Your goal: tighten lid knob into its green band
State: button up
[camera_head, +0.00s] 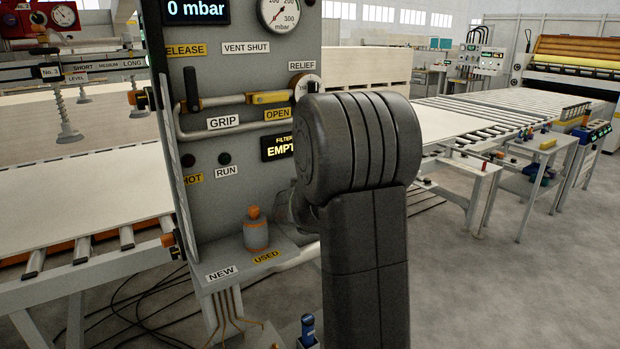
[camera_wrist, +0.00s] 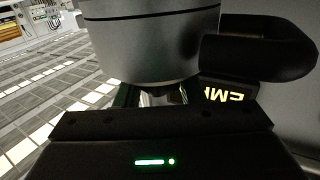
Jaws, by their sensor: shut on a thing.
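In the wrist view my gripper (camera_wrist: 160,96) is shut on a small part below a large grey cylindrical housing (camera_wrist: 150,45). Only a pale, dark-edged bit of this part, the lid knob (camera_wrist: 163,97), shows above the gripper body. The green band and any pointer on the knob cannot be made out. In the head view my arm hides the gripper, the knob and most of the housing, to the right of the grey panel (camera_head: 225,135).
A black curved handle (camera_wrist: 262,48) sits right of the housing, with a lit filter display (camera_wrist: 230,93) behind it. It reads EMPTY in the head view (camera_head: 279,147). An orange-capped canister (camera_head: 256,232) stands on the panel's ledge. A roller conveyor (camera_head: 90,250) lies left.

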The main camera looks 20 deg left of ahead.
dwell(0.3)
jog(key=o, duration=1)
jog(key=b+v, duration=0.1)
jog(key=v, duration=1.3)
jog(key=shift+b, duration=0.4)
jog(key=shift+w, duration=0.1)
